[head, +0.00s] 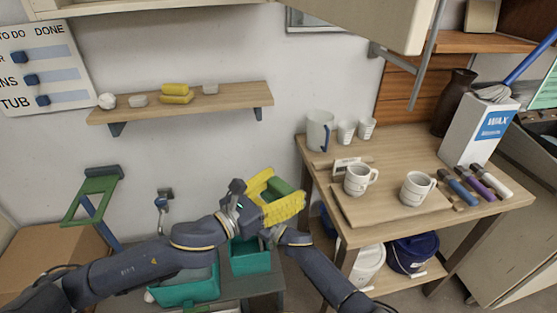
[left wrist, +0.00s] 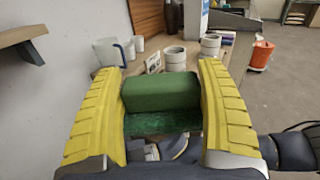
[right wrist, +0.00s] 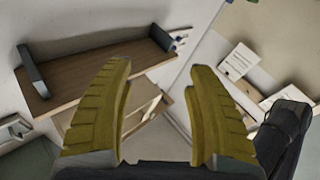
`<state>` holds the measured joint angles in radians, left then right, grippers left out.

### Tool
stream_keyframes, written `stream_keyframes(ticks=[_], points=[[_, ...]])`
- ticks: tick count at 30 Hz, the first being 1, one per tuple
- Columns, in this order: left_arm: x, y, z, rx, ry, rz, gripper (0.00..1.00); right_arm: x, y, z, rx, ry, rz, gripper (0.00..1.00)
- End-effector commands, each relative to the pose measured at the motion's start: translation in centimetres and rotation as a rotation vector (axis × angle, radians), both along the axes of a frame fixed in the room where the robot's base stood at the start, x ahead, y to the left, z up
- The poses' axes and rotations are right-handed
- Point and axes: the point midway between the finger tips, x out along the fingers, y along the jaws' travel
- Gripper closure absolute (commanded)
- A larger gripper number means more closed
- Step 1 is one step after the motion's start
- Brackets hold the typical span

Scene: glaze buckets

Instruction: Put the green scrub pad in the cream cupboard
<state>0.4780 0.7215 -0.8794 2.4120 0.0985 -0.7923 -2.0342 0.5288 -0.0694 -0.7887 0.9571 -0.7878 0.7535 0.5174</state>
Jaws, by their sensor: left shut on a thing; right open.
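The green scrub pad (head: 281,187) is a dark green block. My left gripper (head: 278,190) is shut on it and holds it up in front of the wall, left of the wooden table. In the left wrist view the pad (left wrist: 160,92) sits between the two yellow fingers of that gripper (left wrist: 160,78). The cream cupboard (head: 140,7) shows only its lower edge at the top of the head view; its inside is out of view. A cream panel with a bar handle (head: 395,22), seemingly its open door, juts out at top right. My right gripper (right wrist: 157,82) is open and empty.
A wall shelf (head: 190,102) with yellow and pale pieces is below the cupboard. The table (head: 400,148) at right bears mugs, cups, a wax box (head: 480,130) and a dark vase (head: 453,103). Teal bins (head: 250,257) stand low, below my left gripper.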

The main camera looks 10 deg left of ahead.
Motion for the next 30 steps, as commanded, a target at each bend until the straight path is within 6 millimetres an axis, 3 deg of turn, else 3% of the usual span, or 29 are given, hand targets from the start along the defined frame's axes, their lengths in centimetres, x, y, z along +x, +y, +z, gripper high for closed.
stream_keyframes(ticks=[1,3,9,15,24,30], points=[[0.0,0.0,0.0,0.0,0.0,0.0,0.57,0.0,1.0,2.8,-0.001,-0.063,0.046,0.44],[0.0,0.0,0.0,0.0,0.0,0.0,0.57,0.1,1.6,6.1,-0.025,-0.178,0.095,0.44],[0.0,0.0,0.0,0.0,0.0,0.0,0.57,-0.1,2.4,14.0,-0.124,-0.539,0.187,0.44],[0.0,0.0,0.0,0.0,0.0,0.0,0.57,-1.4,2.6,20.4,-0.218,-0.89,0.281,0.44],[0.0,0.0,0.0,0.0,0.0,0.0,0.57,-4.4,1.9,27.3,-0.351,-1.395,0.431,0.44],[0.0,0.0,0.0,0.0,0.0,0.0,0.57,-7.4,0.0,29.1,-0.385,-1.631,0.651,0.44]])
